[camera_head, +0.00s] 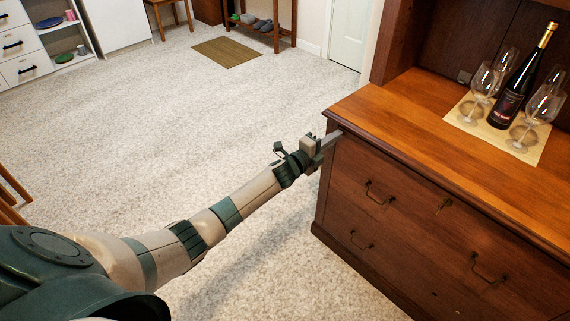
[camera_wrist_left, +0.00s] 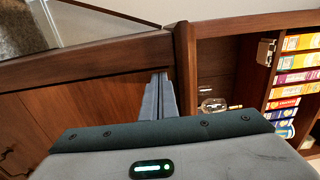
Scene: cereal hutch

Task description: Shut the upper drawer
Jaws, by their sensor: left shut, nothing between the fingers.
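The wooden hutch's upper drawer (camera_head: 410,215) is in the head view at right, below the countertop. Its front has two dark bail handles (camera_head: 378,193) and a small lock fitting. The front looks about flush with the cabinet; I see no clear gap. My left gripper (camera_head: 334,138) is at the hutch's near left corner, just under the countertop edge, left of and above the left handle. Its fingers are shut and empty. In the left wrist view the closed fingers (camera_wrist_left: 160,95) reach to dark wood; whether they touch it I cannot tell. My right gripper is out of view.
A wine bottle (camera_head: 523,78) and several glasses stand on a mat (camera_head: 466,118) on the countertop (camera_head: 405,117). The left wrist view shows colourful boxes (camera_wrist_left: 292,78) in an open wooden compartment. Carpeted floor (camera_head: 200,120) left of the hutch is clear.

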